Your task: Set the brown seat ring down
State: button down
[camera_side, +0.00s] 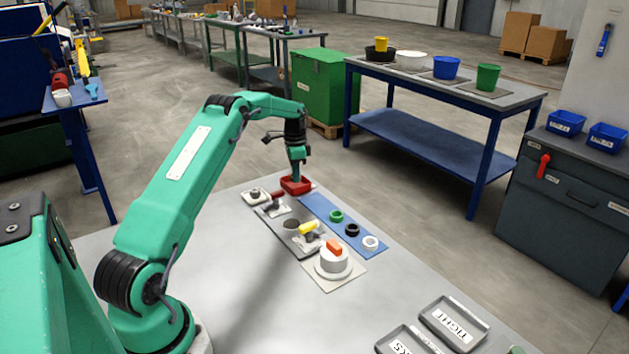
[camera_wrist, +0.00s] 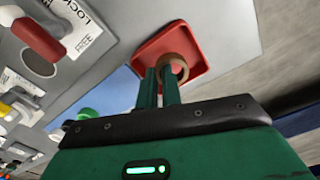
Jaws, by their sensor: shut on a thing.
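The brown seat ring (camera_wrist: 183,62) shows in the wrist view, gripped at my fingertips, with the red tray (camera_wrist: 200,45) behind it. My gripper (camera_wrist: 160,72) is shut on the ring's near-left side. In the side view my gripper (camera_side: 296,177) points down at the red tray (camera_side: 296,188) at the far end of the bench. The ring is too small or hidden to make out there. I cannot tell whether the ring touches the tray's floor.
A blue mat (camera_side: 318,207) beside the tray carries a green ring (camera_side: 336,216), a black ring (camera_side: 352,230) and a white ring (camera_side: 370,243). Red-handled and yellow-handled fittings stand left of it. A round white housing (camera_side: 333,262) is nearer. The bench's left part is clear.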

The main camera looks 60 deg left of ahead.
jog(key=shift+f, duration=1.25)
jog(key=shift+f, duration=0.15)
jog(key=c, duration=1.8)
grip_release()
jog(key=shift+c, duration=0.2)
notch_tip(320, 180, up, 12)
jog(key=shift+r, duration=0.2)
